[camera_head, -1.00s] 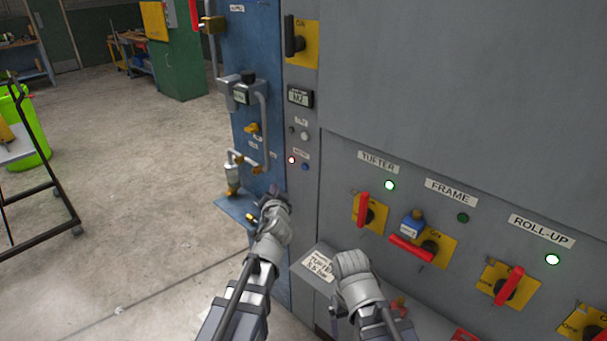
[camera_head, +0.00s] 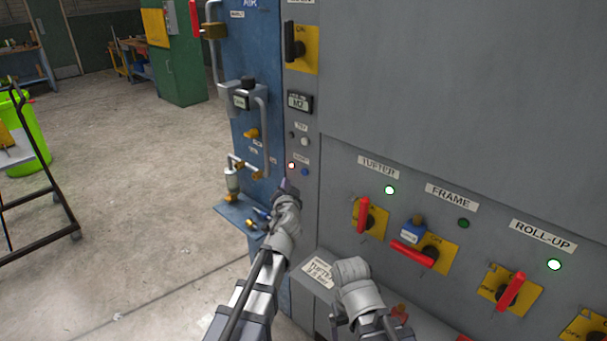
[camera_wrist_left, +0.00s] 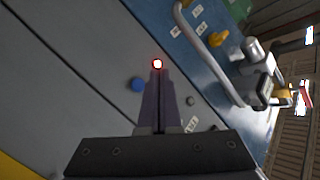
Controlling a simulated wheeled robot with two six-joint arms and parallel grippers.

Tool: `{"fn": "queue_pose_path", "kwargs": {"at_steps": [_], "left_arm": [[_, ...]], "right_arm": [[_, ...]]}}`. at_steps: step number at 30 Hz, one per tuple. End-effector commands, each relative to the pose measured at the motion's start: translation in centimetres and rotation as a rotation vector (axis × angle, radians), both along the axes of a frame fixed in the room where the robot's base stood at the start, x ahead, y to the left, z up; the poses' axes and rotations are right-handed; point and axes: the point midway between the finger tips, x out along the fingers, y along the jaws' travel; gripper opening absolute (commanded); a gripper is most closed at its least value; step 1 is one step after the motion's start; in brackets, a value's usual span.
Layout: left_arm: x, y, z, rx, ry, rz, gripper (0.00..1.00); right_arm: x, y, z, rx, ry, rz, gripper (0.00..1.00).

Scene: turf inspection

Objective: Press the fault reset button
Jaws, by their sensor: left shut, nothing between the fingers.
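A round blue button (camera_head: 304,171) sits on the grey panel, right of a small lit red lamp (camera_head: 292,165) and under a small label too blurred to read. My left gripper (camera_head: 287,185) is shut and empty, its tips just below the lamp and button in the head view. In the left wrist view the blue button (camera_wrist_left: 137,85) lies left of the shut fingers (camera_wrist_left: 158,76), and the glowing red lamp (camera_wrist_left: 157,64) shows just beyond the tips. I cannot tell if the fingers touch the panel. My right gripper (camera_head: 352,272) is low before the panel, its fingers hidden.
A blue air panel (camera_head: 253,60) with pipes and valves stands left of the button column. TUFTER, FRAME and ROLL-UP switches with red handles (camera_head: 410,252) are at right; a blue tag (camera_head: 411,233) hangs at FRAME. A ledge (camera_head: 318,272) juts out below. Open floor lies left.

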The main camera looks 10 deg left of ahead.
Motion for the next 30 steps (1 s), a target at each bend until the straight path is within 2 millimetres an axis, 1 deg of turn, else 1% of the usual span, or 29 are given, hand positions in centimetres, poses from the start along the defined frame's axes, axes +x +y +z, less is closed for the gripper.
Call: {"fn": "queue_pose_path", "kwargs": {"at_steps": [1, 3, 9, 12, 30], "left_arm": [[0.9, -0.5, 0.0, 0.0, 0.0, -0.001, 0.0], [1.6, -1.1, 0.0, 0.0, 0.0, -0.002, 0.0], [3.0, -2.1, 0.0, -0.001, 0.0, 0.0, 0.0], [3.4, -2.4, 0.0, -0.001, 0.0, -0.001, 0.0], [3.6, -2.6, 0.0, 0.0, 0.0, 0.0, 0.0]], "right_arm": [[0.0, 0.0, 0.0, 0.0, 0.0, 0.0, 0.9], [0.0, 0.0, 0.0, 0.0, 0.0, 0.0, 0.9], [0.0, 0.0, 0.0, 0.0, 0.0, 0.0, 0.9], [0.0, 0.0, 0.0, 0.0, 0.0, 0.0, 0.9], [0.0, 0.0, 0.0, 0.0, 0.0, 0.0, 0.9]]}}
